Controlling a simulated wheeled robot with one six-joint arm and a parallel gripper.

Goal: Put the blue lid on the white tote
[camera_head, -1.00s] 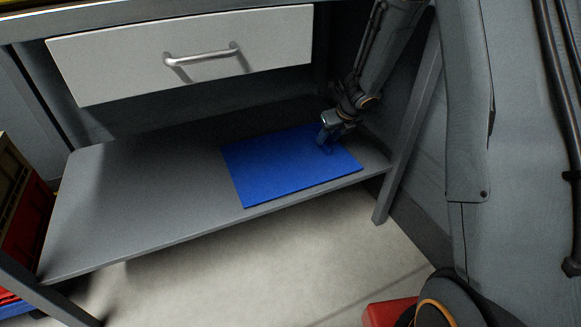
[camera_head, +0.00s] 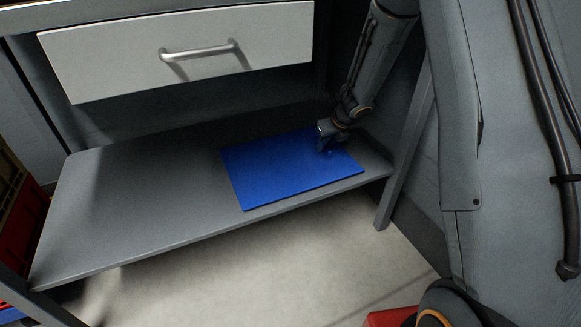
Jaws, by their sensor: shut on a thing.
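The blue lid (camera_head: 277,174) is a flat blue rectangle lying on the grey lower shelf of a workbench. Its front edge is close to the shelf's front edge. My gripper (camera_head: 325,150) reaches down from the upper right to the lid's right part, and is shut on the lid there. The fingertips are small and dark, so the exact grip is hard to see. The white tote is not in view.
The grey shelf (camera_head: 120,210) is bare to the left of the lid. A white drawer (camera_head: 120,55) with a metal handle hangs above it. A slanted leg (camera_head: 405,150) stands right of my gripper. Red crates (camera_head: 20,225) stand at the far left.

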